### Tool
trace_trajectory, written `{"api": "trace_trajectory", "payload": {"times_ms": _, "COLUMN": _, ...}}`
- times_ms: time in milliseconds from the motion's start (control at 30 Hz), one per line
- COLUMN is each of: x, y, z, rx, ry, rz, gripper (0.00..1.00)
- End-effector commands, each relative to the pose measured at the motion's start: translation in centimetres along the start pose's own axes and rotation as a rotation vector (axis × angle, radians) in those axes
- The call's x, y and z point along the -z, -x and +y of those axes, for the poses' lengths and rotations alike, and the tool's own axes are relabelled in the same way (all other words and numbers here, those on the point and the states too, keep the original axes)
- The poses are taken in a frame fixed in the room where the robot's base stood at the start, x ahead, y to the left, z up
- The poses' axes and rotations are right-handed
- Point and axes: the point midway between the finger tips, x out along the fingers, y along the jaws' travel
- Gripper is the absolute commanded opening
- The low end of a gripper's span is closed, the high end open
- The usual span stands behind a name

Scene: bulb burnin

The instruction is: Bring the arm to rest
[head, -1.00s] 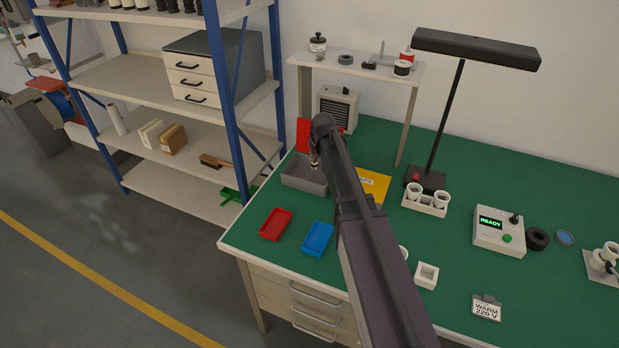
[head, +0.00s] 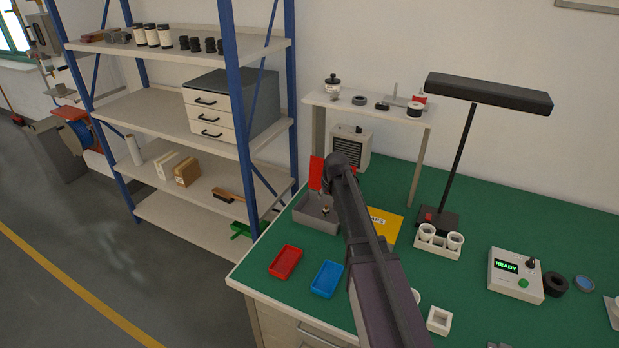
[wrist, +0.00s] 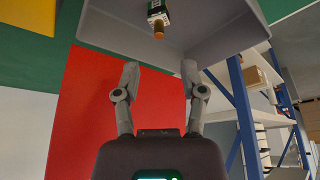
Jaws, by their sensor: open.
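My gripper (wrist: 160,82) is open and empty in the wrist view, its two fingers spread apart. Beyond the fingertips is the grey bin (wrist: 228,45), with a small dark item (wrist: 158,12) with a white label and an orange-brown end in it. In the head view my arm (head: 362,225) reaches over the bench to the grey bin (head: 312,226) at the bench's far left. The arm's end hides the gripper's fingers there. A small item (head: 325,211) shows inside the bin.
A red panel (head: 316,174) stands behind the bin. A red tray (head: 285,262) and a blue tray (head: 327,279) lie in front. A yellow sheet (head: 387,224), a lamp (head: 437,205) and a white cup holder (head: 437,243) are to the right. Blue-framed shelving (head: 228,80) stands left.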

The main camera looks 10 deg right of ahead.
Motion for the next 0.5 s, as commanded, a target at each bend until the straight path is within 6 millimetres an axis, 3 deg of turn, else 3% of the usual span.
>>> {"api": "trace_trajectory", "payload": {"times_ms": 267, "x": -1.3, "y": 0.6, "z": -0.2, "rx": 0.001, "ry": -0.003, "rz": -0.016, "gripper": 0.54}}
{"api": "trace_trajectory", "payload": {"times_ms": 500, "x": -6.2, "y": 2.6, "z": -1.1, "rx": 0.002, "ry": -0.021, "rz": -0.084, "gripper": 0.54}}
